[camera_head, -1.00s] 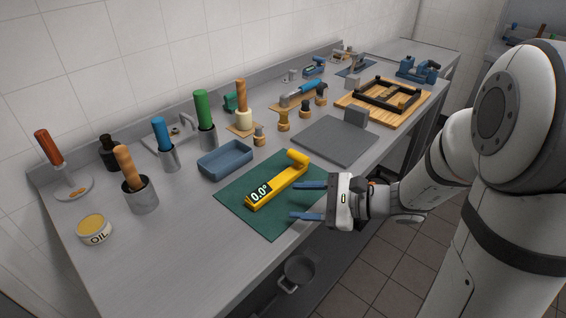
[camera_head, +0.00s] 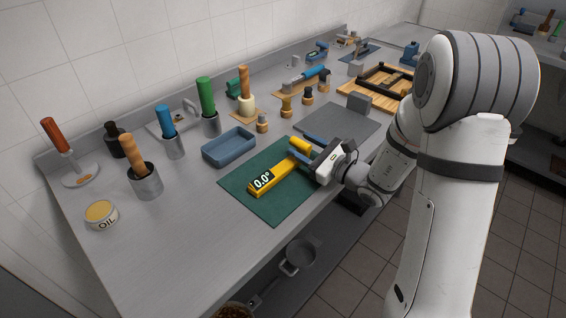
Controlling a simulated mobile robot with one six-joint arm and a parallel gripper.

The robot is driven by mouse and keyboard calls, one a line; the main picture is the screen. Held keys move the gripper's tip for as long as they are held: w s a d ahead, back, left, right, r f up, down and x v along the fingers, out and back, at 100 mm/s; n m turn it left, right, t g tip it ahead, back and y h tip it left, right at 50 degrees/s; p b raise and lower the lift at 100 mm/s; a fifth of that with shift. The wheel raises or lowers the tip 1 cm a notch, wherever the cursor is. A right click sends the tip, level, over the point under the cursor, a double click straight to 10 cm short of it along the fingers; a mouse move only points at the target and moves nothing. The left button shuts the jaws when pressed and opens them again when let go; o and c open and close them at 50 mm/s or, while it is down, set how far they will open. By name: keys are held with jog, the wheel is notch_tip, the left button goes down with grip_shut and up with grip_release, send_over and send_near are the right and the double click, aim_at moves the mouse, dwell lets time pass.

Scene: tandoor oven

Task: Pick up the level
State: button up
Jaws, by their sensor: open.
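The level (camera_head: 271,179) is a yellow bar with a raised yellow cylindrical end and a dark display reading 0.0°. It lies on a dark green mat (camera_head: 276,207) near the counter's front edge. My gripper (camera_head: 306,147) is open, its blue fingers reaching in from the right at the level's raised far end. One finger passes beyond that end and the other is on the near side. I cannot tell whether either finger touches it.
A blue tray (camera_head: 229,147) stands behind the mat, and a grey slab (camera_head: 338,124) lies to its right. Tool holders, an oil tin (camera_head: 101,214) and small wooden-based pieces line the back and left. A wooden board (camera_head: 373,93) with a black frame is farther right. The counter's left front is clear.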

jog(key=shift+w+a, duration=0.25)
jog(key=shift+a, duration=0.1)
grip_shut()
dwell(0.3)
